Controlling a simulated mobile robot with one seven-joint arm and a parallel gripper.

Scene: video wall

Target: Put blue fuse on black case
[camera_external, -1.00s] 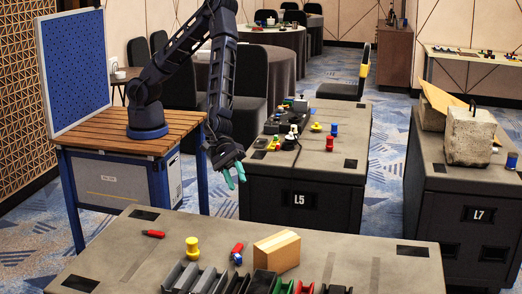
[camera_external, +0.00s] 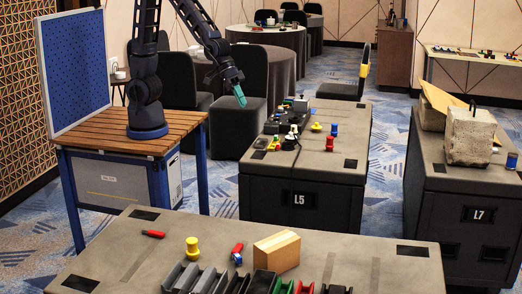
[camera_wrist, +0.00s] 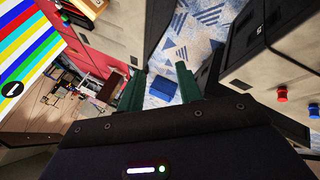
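A small blue cylinder (camera_external: 334,129), which may be the blue fuse, stands on the grey top of the L5 block, behind a red spool (camera_external: 330,144). In the wrist view a blue piece (camera_wrist: 313,118) shows at the right edge, beside a red one (camera_wrist: 282,93). A black case-like object (camera_external: 298,104) lies at the back of the L5 top; I cannot tell if it is the black case. My gripper (camera_external: 240,95) is in the air left of the L5 block, apart from everything. In the wrist view its green fingers (camera_wrist: 160,86) are apart with nothing between them.
The near table holds a yellow spool (camera_external: 192,248), a cardboard box (camera_external: 277,252), a red-and-blue piece (camera_external: 237,254) and several coloured bins. The L7 block (camera_external: 476,200) stands right with a concrete lump (camera_external: 470,137). Chairs (camera_external: 238,110) stand behind my gripper.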

